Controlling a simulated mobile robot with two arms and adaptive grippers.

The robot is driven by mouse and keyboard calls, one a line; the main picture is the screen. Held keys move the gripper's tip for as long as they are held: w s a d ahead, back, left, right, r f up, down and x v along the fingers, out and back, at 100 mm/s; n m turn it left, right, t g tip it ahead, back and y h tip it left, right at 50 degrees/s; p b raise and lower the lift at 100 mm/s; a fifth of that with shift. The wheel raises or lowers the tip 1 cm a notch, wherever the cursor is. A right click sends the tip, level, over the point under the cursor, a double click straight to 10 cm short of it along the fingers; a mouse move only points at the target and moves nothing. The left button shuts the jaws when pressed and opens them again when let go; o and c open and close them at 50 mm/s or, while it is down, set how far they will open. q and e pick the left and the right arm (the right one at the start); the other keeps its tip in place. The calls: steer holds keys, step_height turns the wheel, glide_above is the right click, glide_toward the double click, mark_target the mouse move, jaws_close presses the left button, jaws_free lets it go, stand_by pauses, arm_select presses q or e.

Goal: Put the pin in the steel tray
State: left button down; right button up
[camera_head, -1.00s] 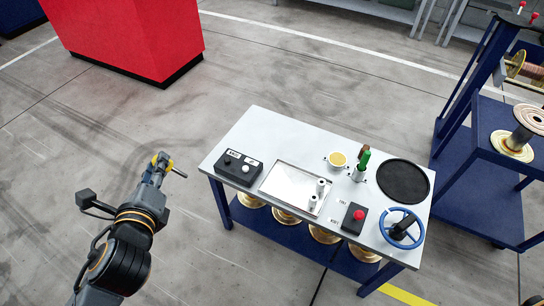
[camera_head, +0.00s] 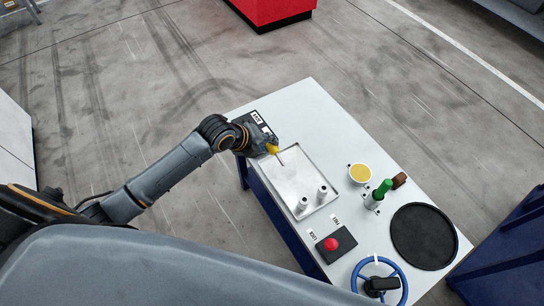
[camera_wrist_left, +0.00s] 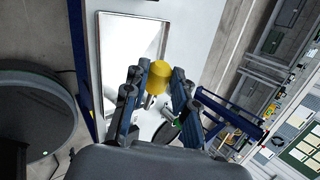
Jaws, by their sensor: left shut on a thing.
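My left gripper (camera_head: 265,146) is over the near left end of the workbench, at the upper left corner of the steel tray (camera_head: 289,180). It is shut on the pin (camera_head: 273,149), whose yellow part shows at the fingertips with a thin grey end beyond it. In the left wrist view the yellow pin (camera_wrist_left: 153,67) sits between the two fingers (camera_wrist_left: 158,85), with the bright tray (camera_wrist_left: 125,50) behind it. I cannot tell whether the pin touches the tray. My right gripper is not in view.
A black button box (camera_head: 268,131) is partly hidden behind the gripper. The back left tabletop is clear.

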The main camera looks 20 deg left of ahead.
arm_select(q)
steer(key=f+g+b, duration=0.1)
steer(key=f+b, duration=0.1)
steer(key=f, duration=0.1)
steer(key=d+f+g+b, duration=0.1)
steer(key=f+b, duration=0.1)
steer(key=f, duration=0.2)
steer(key=f+h+b, duration=0.1)
steer(key=f+b, duration=0.1)
steer(key=f, duration=0.2)
steer(key=shift+w+d+f+n+g+b, duration=0.15)
steer(key=shift+w+d+n+g+b, duration=0.05)
steer(key=shift+w+n+g+b, duration=0.2)
steer(key=shift+f+b, duration=0.8)
steer(key=shift+f, duration=0.2)
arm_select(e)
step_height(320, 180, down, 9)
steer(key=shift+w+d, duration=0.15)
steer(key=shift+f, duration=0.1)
arm_select(q)
steer(key=c, duration=1)
jaws_free()
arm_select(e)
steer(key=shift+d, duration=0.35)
